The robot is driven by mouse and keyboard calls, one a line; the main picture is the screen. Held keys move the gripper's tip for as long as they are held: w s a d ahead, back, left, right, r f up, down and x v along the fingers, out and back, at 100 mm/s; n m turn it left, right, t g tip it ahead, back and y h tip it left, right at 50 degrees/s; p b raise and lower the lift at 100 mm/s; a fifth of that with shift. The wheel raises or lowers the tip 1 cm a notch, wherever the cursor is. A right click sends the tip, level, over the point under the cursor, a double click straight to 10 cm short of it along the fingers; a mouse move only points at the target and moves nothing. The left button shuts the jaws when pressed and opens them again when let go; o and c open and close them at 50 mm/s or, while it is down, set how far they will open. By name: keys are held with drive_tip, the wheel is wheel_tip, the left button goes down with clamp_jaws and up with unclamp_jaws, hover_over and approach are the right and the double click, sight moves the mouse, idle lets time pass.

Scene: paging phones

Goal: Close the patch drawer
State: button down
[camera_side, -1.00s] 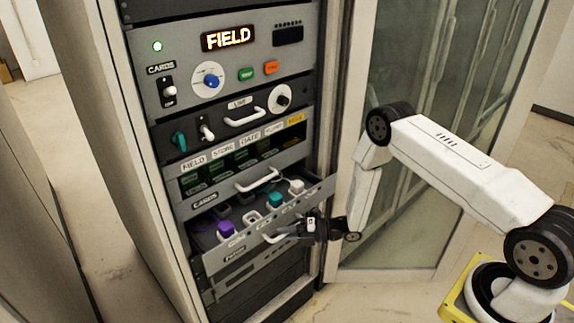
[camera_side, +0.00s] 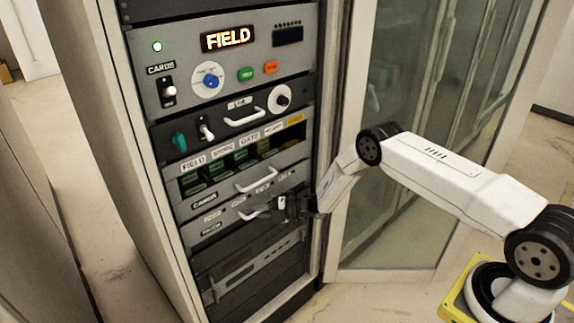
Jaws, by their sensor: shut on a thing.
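The patch drawer (camera_side: 222,221) is a grey panel low in the rack. Its front looks flush with the rack face, and the plugs inside are hidden. Its white handle (camera_side: 252,214) shows at the left of my gripper. My gripper (camera_side: 284,208) is at the right end of that handle and is shut on it. The dark jaws cover the handle's right end.
The cards drawer (camera_side: 215,192) with its own white handle sits directly above. A grey blank panel (camera_side: 255,268) is below. The open glass cabinet door (camera_side: 400,190) stands close to the right, behind my arm.

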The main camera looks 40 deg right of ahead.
drive_tip(key=shift+w+r, duration=0.1)
drive_tip(key=shift+w, duration=0.15)
drive_tip(key=c, duration=0.7)
unclamp_jaws()
drive_tip(key=shift+o, duration=0.2)
drive_tip(key=shift+s, duration=0.15)
drive_tip(key=v, duration=0.7)
drive_tip(key=shift+s+d, duration=0.2)
drive_tip(key=shift+d, duration=0.05)
